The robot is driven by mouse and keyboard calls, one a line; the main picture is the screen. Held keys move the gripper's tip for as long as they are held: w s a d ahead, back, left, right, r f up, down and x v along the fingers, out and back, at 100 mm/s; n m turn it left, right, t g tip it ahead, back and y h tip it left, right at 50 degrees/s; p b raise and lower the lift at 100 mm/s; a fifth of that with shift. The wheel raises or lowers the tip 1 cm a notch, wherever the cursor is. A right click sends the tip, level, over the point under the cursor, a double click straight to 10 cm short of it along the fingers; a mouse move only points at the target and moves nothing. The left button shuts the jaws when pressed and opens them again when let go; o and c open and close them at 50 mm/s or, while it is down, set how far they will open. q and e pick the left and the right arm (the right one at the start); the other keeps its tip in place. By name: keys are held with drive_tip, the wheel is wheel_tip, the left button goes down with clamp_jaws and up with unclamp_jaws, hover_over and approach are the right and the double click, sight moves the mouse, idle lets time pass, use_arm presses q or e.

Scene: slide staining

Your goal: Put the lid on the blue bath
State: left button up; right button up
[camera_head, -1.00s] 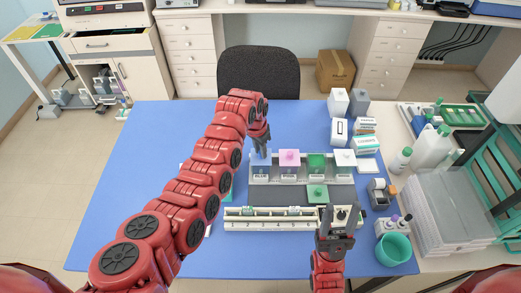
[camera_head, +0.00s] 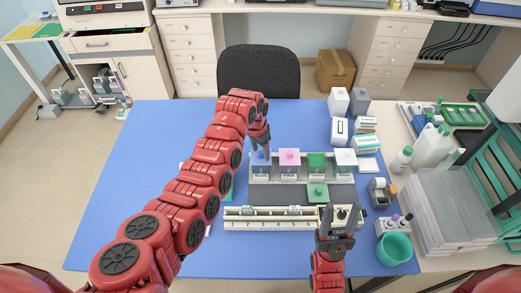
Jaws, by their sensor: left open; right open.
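A row of staining baths stands in a grey rack (camera_head: 302,181) on the blue mat. The blue bath (camera_head: 261,170) is at the left end, with blue (camera_head: 261,156) showing at its top. My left gripper (camera_head: 262,149) points down right above the blue bath and is open. Its fingers and arm partly hide the top, so I cannot tell exactly how the blue lid sits. My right gripper (camera_head: 337,218) is open and empty at the front, beside the right end of the white numbered slide rack (camera_head: 275,226).
Pink (camera_head: 289,158), green (camera_head: 317,161) and white (camera_head: 345,158) lidded baths stand to the right of the blue one. Another green-topped piece (camera_head: 317,192) is in front. Boxes, bottles and a teal bowl (camera_head: 394,248) line the right side. The left mat (camera_head: 125,190) is clear.

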use_arm(q)
drive_tip(key=shift+r, duration=0.1)
drive_tip(key=shift+r+b, duration=0.35)
drive_tip(key=shift+b, duration=0.05)
drive_tip(key=r, duration=0.1)
drive_tip(key=r+b, duration=0.2)
drive_tip(key=r, duration=0.1)
drive_tip(key=shift+s+a, duration=0.15)
drive_tip(key=shift+a, duration=0.1)
wheel_tip(320, 180, up, 12)
drive_tip(key=s+a+b, duration=0.1)
drive_tip(key=shift+s+a+r, duration=0.15)
drive_tip(key=shift+s, duration=0.1)
